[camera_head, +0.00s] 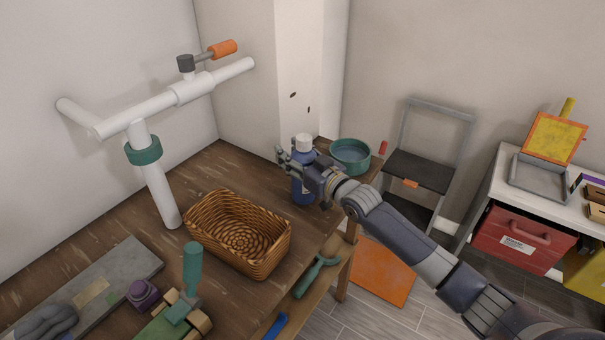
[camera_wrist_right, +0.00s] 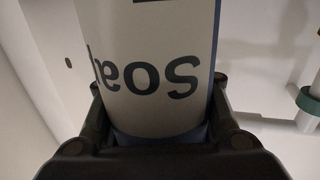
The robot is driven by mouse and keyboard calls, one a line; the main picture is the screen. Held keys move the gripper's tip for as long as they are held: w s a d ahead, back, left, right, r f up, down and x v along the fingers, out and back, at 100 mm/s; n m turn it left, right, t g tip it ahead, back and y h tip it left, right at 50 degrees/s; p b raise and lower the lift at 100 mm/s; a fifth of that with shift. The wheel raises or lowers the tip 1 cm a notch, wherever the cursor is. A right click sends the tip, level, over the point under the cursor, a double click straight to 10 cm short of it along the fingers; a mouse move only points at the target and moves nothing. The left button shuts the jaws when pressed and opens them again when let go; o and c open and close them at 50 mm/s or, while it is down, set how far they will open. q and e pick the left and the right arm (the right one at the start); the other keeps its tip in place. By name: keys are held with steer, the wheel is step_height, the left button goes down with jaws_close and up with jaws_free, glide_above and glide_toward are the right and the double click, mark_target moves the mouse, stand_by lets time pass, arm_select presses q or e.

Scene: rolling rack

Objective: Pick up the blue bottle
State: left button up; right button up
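The blue bottle (camera_head: 303,188) has a white cap and stands upright near the far right edge of the wooden workbench (camera_head: 120,225). My right gripper (camera_head: 300,164) reaches in from the right at the bottle's upper body, its fingers around it. In the right wrist view the bottle (camera_wrist_right: 155,75) shows a pale label with dark letters and fills the gap between the fingers of my right gripper (camera_wrist_right: 160,115), which appear to touch both sides. My left gripper is not in view.
A teal bowl (camera_head: 350,152) stands just behind the bottle, close to my wrist. A wicker basket (camera_head: 275,262) sits in front and to the left. A white bike-stand post (camera_head: 158,190) rises at the left. A grey folding step stool (camera_head: 430,170) stands behind my forearm.

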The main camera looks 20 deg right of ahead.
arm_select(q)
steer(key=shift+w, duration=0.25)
arm_select(e)
steer(key=shift+f, duration=0.1)
jaws_close()
stand_by(0.4)
